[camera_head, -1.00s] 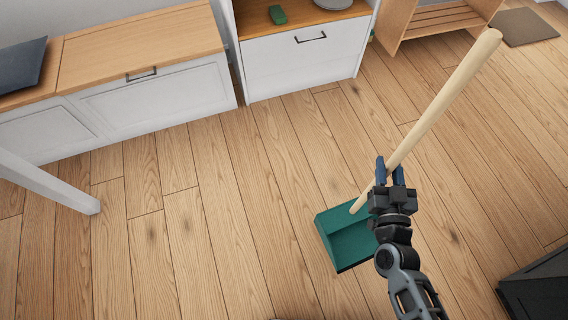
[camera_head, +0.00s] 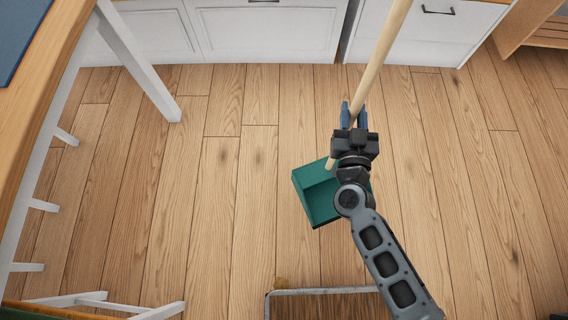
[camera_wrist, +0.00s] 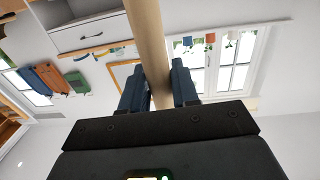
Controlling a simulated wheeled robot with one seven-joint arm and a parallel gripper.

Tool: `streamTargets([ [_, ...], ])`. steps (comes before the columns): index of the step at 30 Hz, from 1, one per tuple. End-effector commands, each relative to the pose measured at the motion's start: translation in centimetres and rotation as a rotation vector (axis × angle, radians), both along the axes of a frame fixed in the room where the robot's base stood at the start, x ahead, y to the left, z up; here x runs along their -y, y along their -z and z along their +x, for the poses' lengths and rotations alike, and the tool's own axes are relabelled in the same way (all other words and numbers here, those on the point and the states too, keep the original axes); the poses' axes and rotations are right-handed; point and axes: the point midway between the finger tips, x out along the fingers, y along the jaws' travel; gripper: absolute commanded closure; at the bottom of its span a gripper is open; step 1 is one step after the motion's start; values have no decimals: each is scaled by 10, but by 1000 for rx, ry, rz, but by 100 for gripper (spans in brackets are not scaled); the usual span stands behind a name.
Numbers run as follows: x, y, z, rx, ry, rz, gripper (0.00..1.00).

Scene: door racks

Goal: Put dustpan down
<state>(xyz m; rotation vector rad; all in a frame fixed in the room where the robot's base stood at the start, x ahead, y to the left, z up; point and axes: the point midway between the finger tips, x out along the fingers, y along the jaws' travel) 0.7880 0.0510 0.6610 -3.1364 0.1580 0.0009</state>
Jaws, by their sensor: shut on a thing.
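The dustpan has a green pan (camera_head: 318,192) and a long pale wooden handle (camera_head: 382,55). My gripper (camera_head: 353,117) is shut on the handle, a little above the pan. The handle leans up and to the right in the head view, past the top edge. In the wrist view the handle (camera_wrist: 150,40) passes between the two blue fingers of my gripper (camera_wrist: 159,88). My wrist hides part of the pan's right side. I cannot tell whether the pan touches the floor.
White cabinets (camera_head: 255,35) line the back. A wood-topped table with white legs (camera_head: 140,60) stands at the left, and a white-legged seat (camera_head: 95,302) is at the lower left. A framed brown panel (camera_head: 325,303) is at the bottom. Wooden floor (camera_head: 235,170) is clear around the dustpan.

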Motion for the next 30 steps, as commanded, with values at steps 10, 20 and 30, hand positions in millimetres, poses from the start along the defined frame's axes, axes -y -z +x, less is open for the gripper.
streamTargets([
  [10, -73, 51, 37, 3, 205, 3, 100],
  [20, -122, 86, 52, 3, 367, 0, 100],
  [30, -138, 100, 42, 1, 403, -3, 100],
])
